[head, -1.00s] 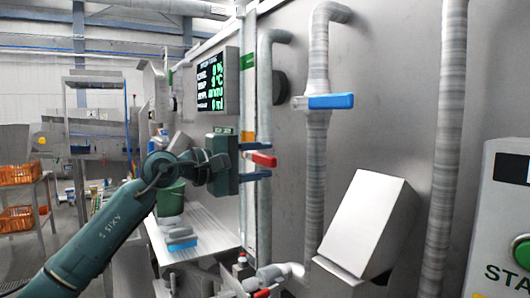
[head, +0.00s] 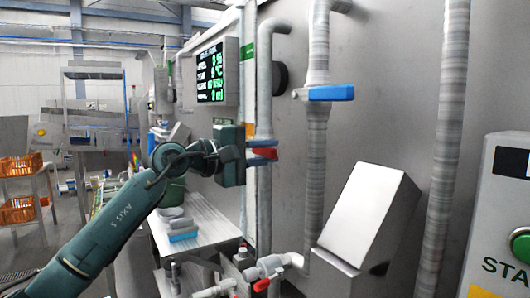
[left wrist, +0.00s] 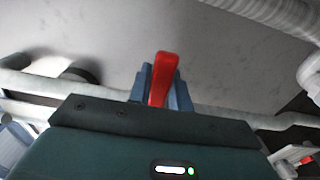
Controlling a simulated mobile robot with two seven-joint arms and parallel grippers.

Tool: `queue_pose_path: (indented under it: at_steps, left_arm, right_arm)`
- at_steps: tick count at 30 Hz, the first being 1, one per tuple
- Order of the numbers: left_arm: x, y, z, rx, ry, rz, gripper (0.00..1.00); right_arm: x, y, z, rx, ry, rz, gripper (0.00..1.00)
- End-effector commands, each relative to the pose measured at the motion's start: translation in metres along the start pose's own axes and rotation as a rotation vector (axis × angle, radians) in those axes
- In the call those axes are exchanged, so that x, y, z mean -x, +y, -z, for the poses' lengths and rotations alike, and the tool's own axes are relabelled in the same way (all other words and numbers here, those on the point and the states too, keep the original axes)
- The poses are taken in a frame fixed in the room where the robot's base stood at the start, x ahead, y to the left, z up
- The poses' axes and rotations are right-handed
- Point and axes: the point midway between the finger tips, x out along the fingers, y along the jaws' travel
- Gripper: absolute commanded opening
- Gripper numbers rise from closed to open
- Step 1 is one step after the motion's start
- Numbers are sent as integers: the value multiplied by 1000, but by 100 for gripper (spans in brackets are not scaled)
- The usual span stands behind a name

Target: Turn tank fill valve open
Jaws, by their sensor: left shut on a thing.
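A red valve handle (head: 266,154) sticks out from the vertical pipe left of the big grey tank wall in the head view. My left gripper (head: 262,152) reaches it from the left, one blue finger above and one below, and is shut on it. In the left wrist view the red handle (left wrist: 163,75) stands between the two blue fingers, its rounded end beyond the tips. The valve body behind it is mostly hidden. My right gripper is not in view.
A blue valve handle (head: 327,93) sits on the pipe to the right. A lower valve with a red handle (head: 262,285) is near the bottom. A lit display (head: 211,75) hangs above my gripper. A slanted grey box (head: 367,215) juts from the wall at right.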

Motion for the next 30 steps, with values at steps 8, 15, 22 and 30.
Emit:
queue_pose_path:
  at_steps: [8, 15, 22, 30]
  left_arm:
    - [0, 0, 0, 1, 0, 0, 0]
    - [0, 3, 0, 35, 1, 0, 0]
    - [0, 15, 2, 161, 2, 1, 0]
    - [0, 32, 6, 367, 2, 0, 0]
  right_arm:
    - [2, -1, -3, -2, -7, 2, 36]
    - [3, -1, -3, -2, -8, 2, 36]
    - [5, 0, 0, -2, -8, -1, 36]
    - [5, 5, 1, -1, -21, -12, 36]
